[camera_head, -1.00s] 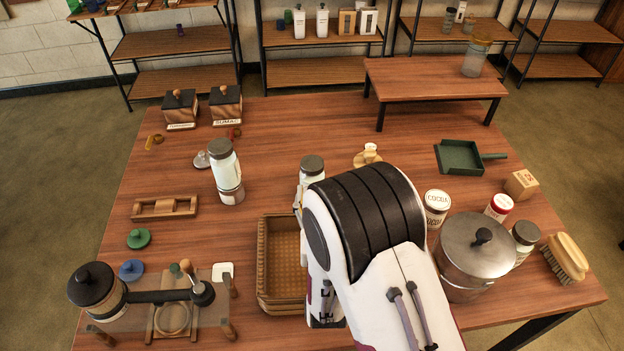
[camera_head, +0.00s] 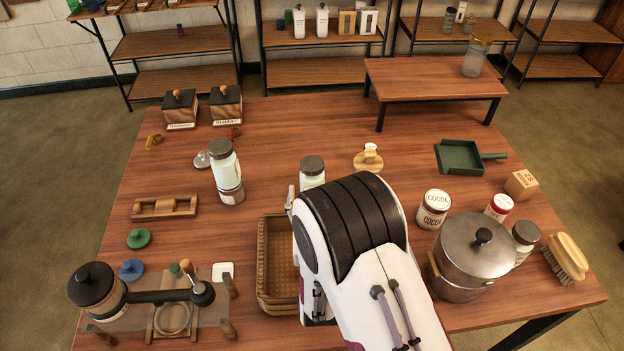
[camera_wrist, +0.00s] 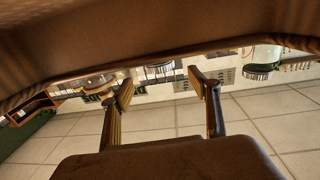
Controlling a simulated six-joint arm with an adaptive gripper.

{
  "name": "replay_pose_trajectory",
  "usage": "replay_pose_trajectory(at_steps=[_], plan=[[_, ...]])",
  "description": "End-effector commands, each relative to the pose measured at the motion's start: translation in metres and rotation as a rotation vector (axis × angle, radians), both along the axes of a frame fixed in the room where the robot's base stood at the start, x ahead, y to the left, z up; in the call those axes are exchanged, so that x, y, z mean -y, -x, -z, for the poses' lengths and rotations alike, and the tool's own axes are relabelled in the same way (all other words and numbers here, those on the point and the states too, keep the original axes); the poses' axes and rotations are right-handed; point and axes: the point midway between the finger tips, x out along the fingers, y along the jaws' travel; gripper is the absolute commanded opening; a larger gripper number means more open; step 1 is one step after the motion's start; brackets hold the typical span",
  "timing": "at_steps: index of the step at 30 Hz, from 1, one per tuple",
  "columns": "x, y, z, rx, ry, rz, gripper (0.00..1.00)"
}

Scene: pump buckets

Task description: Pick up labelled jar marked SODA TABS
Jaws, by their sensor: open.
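No label reading SODA TABS can be made out. A white jar with a grey lid (camera_head: 312,169) stands mid-table just behind my arm, its lower part hidden. A grey-lidded jar (camera_head: 222,160) is at the left, on or against another jar (camera_head: 230,190). Another grey-lidded jar (camera_head: 524,236) stands at the right beside the pot. A white jar marked COCOA (camera_head: 434,208) and a red-lidded jar (camera_head: 499,207) are also at the right. My gripper (camera_wrist: 163,92) shows open and empty in the wrist view; in the head view my arm hides it.
A wicker basket (camera_head: 262,290) lies left of my arm. A large lidded pot (camera_head: 460,272), a brush (camera_head: 566,258) and a green dustpan (camera_head: 460,158) are at the right. A low riser (camera_head: 420,85) holds a glass jar (camera_head: 474,60). The table's back middle is clear.

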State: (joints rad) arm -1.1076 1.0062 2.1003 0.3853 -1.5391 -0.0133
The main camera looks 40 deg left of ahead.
Motion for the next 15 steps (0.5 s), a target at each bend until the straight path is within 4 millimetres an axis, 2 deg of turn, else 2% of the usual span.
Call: replay_pose_trajectory(at_steps=[6,15], plan=[[-0.015,-0.018,0.000,0.000,-0.001,0.001,0.61],[-0.025,-0.029,0.000,0.000,0.000,0.000,0.61]])
